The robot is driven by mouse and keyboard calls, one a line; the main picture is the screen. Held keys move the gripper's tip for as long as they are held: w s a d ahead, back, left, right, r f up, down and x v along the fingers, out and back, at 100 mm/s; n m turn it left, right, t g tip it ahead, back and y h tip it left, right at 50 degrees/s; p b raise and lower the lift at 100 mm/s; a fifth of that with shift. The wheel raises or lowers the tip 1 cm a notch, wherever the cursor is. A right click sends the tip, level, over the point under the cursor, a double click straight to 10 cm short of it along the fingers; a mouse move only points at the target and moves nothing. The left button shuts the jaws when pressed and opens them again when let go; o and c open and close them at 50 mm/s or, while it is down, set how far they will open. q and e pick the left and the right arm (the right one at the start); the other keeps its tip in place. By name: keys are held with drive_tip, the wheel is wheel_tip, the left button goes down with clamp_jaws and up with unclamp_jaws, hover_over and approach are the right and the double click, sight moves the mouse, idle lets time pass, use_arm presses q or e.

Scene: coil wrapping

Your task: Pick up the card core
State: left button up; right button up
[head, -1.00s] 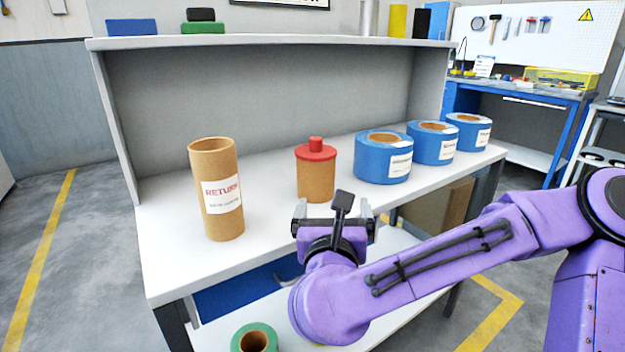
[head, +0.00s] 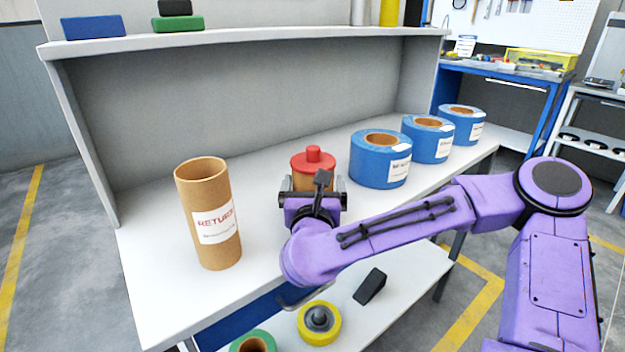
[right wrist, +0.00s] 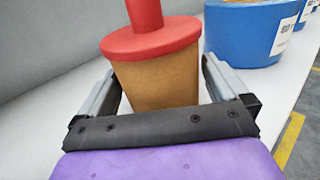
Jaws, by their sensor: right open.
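A brown card cylinder with a red knobbed lid (head: 313,160) stands upright on the white bench top. In the right wrist view its card body (right wrist: 157,82) sits between the two fingers of my right gripper (head: 313,192). The fingers are open, one on each side, with a gap showing. In the head view the gripper hides most of the card body. A taller open card tube marked RETURN (head: 208,213) stands upright to the left. I cannot tell from its looks which one is the card core. My left gripper is out of view.
Several blue rolls (head: 381,160) stand right of the lidded cylinder. The lower shelf (head: 395,290) holds a yellow roll (head: 320,323), a green roll (head: 254,341) and a black wedge (head: 370,286). The bench's back panel (head: 240,100) rises behind. Bench top between tube and cylinder is clear.

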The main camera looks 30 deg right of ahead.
drive_tip(key=x, duration=0.3)
drive_tip(key=shift+f, duration=0.1)
drive_tip(key=c, duration=0.7)
drive_tip(key=shift+o, duration=0.2)
